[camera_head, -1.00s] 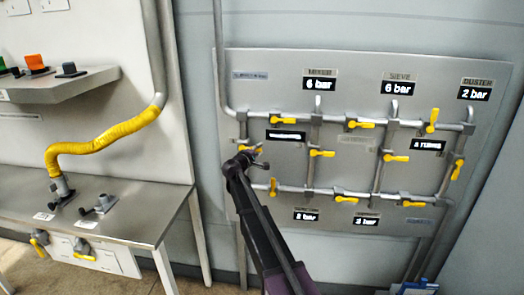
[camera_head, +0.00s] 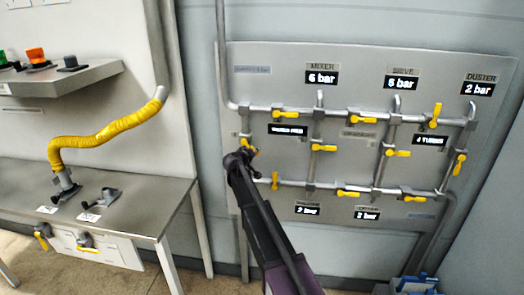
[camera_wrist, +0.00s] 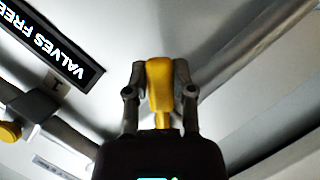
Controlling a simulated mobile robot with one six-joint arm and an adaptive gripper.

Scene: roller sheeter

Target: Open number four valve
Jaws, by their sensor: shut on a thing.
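A grey pipe panel (camera_head: 345,88) on the wall carries several yellow valve handles. My gripper (camera_head: 250,153) is at the panel's left pipe. In the wrist view my gripper (camera_wrist: 160,78) is shut on a yellow valve handle (camera_wrist: 159,88), with one finger on each side of it. My gripper and arm hide most of this handle in the head view. Other yellow handles show at the top left (camera_head: 284,111), top middle (camera_head: 363,118), centre (camera_head: 323,148) and lower left (camera_head: 275,181). I cannot read valve numbers.
Lit displays, such as the mixer's "6 bar" (camera_head: 322,78), sit on the panel. A "VALVES FREE" display (camera_wrist: 55,45) shows in the wrist view. A grey bench (camera_head: 150,205) with a yellow hose (camera_head: 105,135) stands at left. A blue box (camera_head: 415,285) is at lower right.

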